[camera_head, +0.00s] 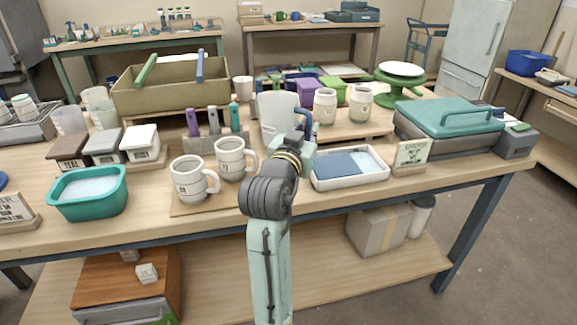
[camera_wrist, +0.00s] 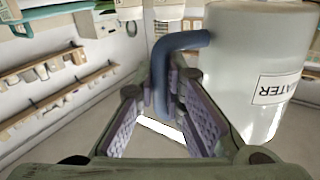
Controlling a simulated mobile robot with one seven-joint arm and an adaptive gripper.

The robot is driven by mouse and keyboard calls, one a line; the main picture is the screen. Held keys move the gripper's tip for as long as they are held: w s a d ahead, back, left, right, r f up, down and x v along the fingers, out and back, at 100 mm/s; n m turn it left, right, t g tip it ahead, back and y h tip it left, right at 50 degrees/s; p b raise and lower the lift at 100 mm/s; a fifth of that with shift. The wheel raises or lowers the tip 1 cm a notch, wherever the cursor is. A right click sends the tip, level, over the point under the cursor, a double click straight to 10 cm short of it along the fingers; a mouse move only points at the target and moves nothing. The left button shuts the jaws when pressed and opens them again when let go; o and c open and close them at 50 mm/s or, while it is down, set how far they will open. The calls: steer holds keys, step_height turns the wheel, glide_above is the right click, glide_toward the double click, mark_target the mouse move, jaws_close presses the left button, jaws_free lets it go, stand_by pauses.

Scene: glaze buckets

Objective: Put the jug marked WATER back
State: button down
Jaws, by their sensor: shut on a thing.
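The jug marked WATER is the large pale jug (camera_head: 277,112) behind my gripper in the head view, above the middle of the worktable (camera_head: 330,200). In the wrist view the jug (camera_wrist: 250,60) fills the right side; its label reads WATER upside down. Its blue handle (camera_wrist: 163,75) lies between the finger pads of my gripper (camera_wrist: 165,125). My gripper (camera_head: 303,138) is shut on this handle. The jug looks about upright. I cannot tell whether its base touches a surface, since my arm hides part of it.
Two mugs (camera_head: 190,180) (camera_head: 232,160) stand to the left on a board. A white tray with a blue pad (camera_head: 340,165) lies to the right. Two pale jars (camera_head: 325,107) (camera_head: 359,105) stand close right of the jug, and coloured-handled tools (camera_head: 212,122) to its left.

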step_height(320, 180, down, 10)
steer(key=shift+s+r, duration=0.1)
steer(key=shift+r, duration=0.15)
steer(key=shift+f, duration=0.15)
steer(key=c, duration=1.7)
jaws_free()
steer(key=shift+s+a, duration=0.1)
steer(key=shift+p+v, duration=1)
steer(key=shift+v, duration=4.9)
